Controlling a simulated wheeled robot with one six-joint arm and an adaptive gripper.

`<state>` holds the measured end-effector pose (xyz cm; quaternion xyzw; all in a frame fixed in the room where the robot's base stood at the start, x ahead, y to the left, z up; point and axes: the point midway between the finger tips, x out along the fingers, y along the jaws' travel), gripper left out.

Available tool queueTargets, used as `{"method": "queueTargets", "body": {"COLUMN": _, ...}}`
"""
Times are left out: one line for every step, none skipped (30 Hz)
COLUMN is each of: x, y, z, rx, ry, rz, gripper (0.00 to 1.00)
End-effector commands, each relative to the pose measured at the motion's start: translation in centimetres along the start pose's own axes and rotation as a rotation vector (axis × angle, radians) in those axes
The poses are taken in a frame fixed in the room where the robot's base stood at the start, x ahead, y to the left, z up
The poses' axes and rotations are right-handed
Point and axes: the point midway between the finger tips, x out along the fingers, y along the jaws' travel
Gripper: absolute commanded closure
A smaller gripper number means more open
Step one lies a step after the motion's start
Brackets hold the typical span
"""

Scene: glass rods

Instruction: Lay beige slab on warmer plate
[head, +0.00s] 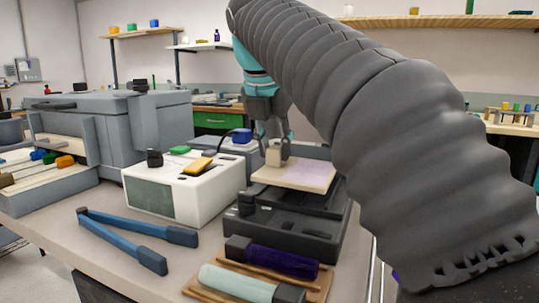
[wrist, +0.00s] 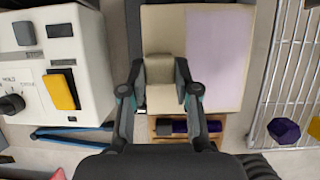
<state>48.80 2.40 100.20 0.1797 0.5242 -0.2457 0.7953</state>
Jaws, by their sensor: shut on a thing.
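The beige slab (head: 265,174) has a pale lilac area on its upper face and a beige block-like grip on its left part. My gripper (head: 274,146) is shut on this grip, with a finger on either side. The slab is level or nearly so over a black stepped device (head: 290,226), which looks like the warmer; the slab hides much of its top, and I cannot tell whether they touch. In the wrist view the slab (wrist: 160,25) lies beyond and under my gripper (wrist: 159,78), its lilac area to the right.
A white box-shaped instrument (head: 165,195) with a yellow block on top stands close on the left. Blue-handled tongs (head: 122,235) lie in front of it. A wooden rack (head: 322,284) with dark purple and pale green rods is in front. A wire rack (wrist: 290,80) is at right.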

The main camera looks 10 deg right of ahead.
Motion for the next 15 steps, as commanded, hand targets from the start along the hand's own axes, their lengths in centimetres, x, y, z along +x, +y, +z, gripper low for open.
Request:
{"method": "queueTargets", "body": {"x": 0.4, "y": 0.0, "z": 1.2, "rx": 0.005, "ry": 0.000, "rz": -0.002, "gripper": 1.00}}
{"method": "queueTargets", "body": {"x": 0.6, "y": 0.0, "z": 1.7, "rx": 0.005, "ry": 0.000, "rz": -0.003, "gripper": 1.00}}
{"method": "queueTargets", "body": {"x": 0.9, "y": 0.0, "z": 2.4, "rx": 0.005, "ry": 0.000, "rz": -0.004, "gripper": 1.00}}
{"method": "queueTargets", "body": {"x": 1.0, "y": 0.1, "z": 2.8, "rx": 0.005, "ry": 0.000, "rz": -0.003, "gripper": 1.00}}
{"method": "queueTargets", "body": {"x": 1.2, "y": 0.1, "z": 3.1, "rx": 0.005, "ry": 0.000, "rz": -0.003, "gripper": 1.00}}
{"method": "queueTargets", "body": {"x": 1.4, "y": 0.1, "z": 3.5, "rx": 0.004, "ry": 0.000, "rz": -0.003, "gripper": 1.00}}
{"method": "queueTargets", "body": {"x": 1.5, "y": 0.1, "z": 3.7, "rx": 0.003, "ry": 0.000, "rz": -0.002, "gripper": 1.00}}
{"method": "queueTargets", "body": {"x": 1.6, "y": 0.1, "z": 3.9, "rx": 0.003, "ry": -0.001, "rz": -0.001, "gripper": 1.00}}
{"method": "queueTargets", "body": {"x": 1.6, "y": 0.2, "z": 4.1, "rx": 0.002, "ry": -0.001, "rz": -0.001, "gripper": 1.00}}
{"method": "queueTargets", "body": {"x": 1.7, "y": 0.2, "z": 4.1, "rx": 0.002, "ry": -0.001, "rz": 0.000, "gripper": 1.00}}
{"method": "queueTargets", "body": {"x": 1.8, "y": 0.2, "z": 4.1, "rx": 0.002, "ry": -0.001, "rz": 0.000, "gripper": 1.00}}
{"method": "queueTargets", "body": {"x": 2.1, "y": 0.2, "z": 4.0, "rx": 0.001, "ry": -0.001, "rz": 0.000, "gripper": 1.00}}
{"method": "queueTargets", "body": {"x": 2.4, "y": 0.2, "z": 3.9, "rx": 0.001, "ry": -0.001, "rz": -0.001, "gripper": 1.00}}
{"method": "queueTargets", "body": {"x": 2.7, "y": 0.1, "z": 3.7, "rx": 0.001, "ry": 0.000, "rz": -0.001, "gripper": 1.00}}
{"method": "queueTargets", "body": {"x": 3.2, "y": 0.1, "z": 3.5, "rx": 0.001, "ry": 0.001, "rz": -0.001, "gripper": 1.00}}
